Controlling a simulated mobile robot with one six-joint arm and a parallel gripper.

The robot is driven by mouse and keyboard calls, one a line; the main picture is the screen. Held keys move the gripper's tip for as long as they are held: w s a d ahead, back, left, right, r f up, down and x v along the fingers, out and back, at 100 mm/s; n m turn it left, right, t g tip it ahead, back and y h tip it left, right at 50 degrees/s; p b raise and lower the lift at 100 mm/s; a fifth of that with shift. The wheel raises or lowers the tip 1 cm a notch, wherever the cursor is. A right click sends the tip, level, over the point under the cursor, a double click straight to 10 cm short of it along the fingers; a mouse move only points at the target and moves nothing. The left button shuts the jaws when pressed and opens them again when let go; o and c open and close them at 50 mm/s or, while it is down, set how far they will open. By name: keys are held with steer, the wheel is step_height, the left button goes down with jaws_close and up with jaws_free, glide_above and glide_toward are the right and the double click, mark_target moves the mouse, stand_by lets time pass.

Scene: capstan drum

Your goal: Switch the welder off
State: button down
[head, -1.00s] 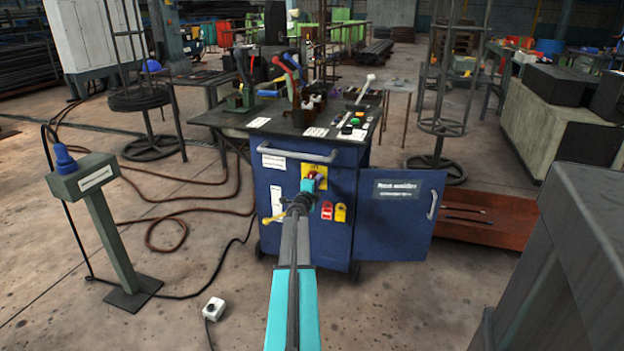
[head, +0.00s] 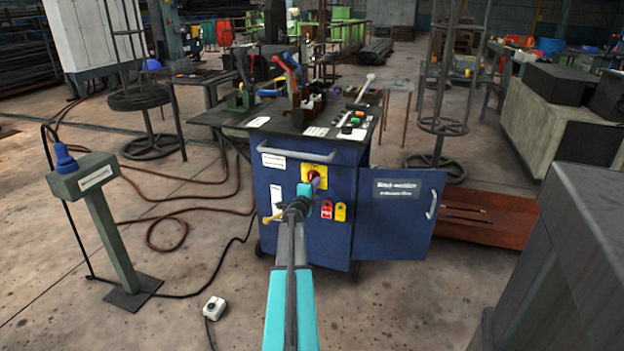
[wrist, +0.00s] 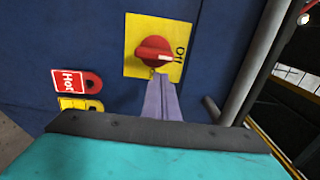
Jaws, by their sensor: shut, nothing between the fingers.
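The welder's rotary switch is a red knob (wrist: 154,50) on a yellow plate (wrist: 138,68), set in the blue cabinet front. In the wrist view the knob's white mark points right, toward the word "Off" on the plate. The yellow plate (head: 327,173) also shows in the head view, with the knob partly hidden behind my gripper. My gripper (wrist: 162,80) is shut and empty. Its purple fingertips are at the knob's lower edge in the wrist view; I cannot tell whether they touch it.
Red (wrist: 75,81) and yellow (wrist: 80,104) tags hang beside the switch. A cabinet door (head: 398,218) stands open to the right, with a handle. A post with a blue plug (head: 64,158) stands left. A small white pedal box (head: 214,306) and cables lie on the floor.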

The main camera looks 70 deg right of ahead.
steer(key=a, duration=0.4)
steer(key=shift+s+a, duration=0.1)
steer(key=shift+a, duration=0.15)
